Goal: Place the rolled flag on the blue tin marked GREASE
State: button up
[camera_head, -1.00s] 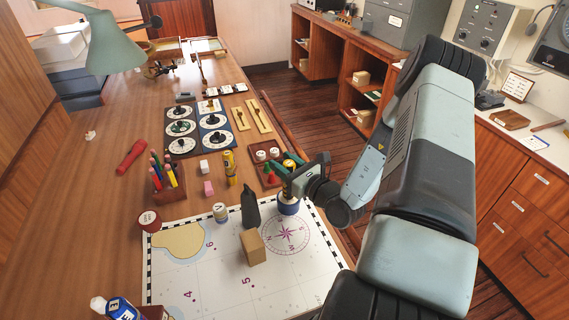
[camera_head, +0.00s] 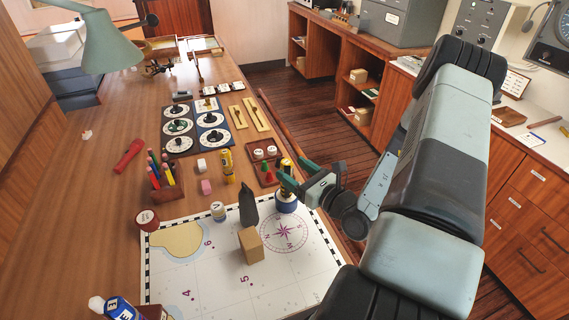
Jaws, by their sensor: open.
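A blue tin (camera_head: 287,207) stands at the top right edge of the chart, with a pale band around its upper part. Its marking is too small to read. My gripper (camera_head: 287,187) reaches in from the right, with its green-tipped jaws open just over the tin's top. Fingers hide part of the top, so I cannot tell whether something lies on it. I cannot surely pick out the rolled flag. A red roll (camera_head: 128,156) lies on the desk at left, far from my gripper. A yellow-and-dark object (camera_head: 287,165) shows just behind the gripper.
Near the tin stand a dark upright piece (camera_head: 248,204), a wooden block (camera_head: 251,245) and a small white jar (camera_head: 218,211). A reddish tray (camera_head: 262,155) with small pieces lies just behind. A pencil holder (camera_head: 166,188) stands at left. The lower chart is mostly clear.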

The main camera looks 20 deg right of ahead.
jog(key=v, duration=0.6)
jog(key=shift+s+d, duration=0.15)
jog(key=shift+s, duration=0.2)
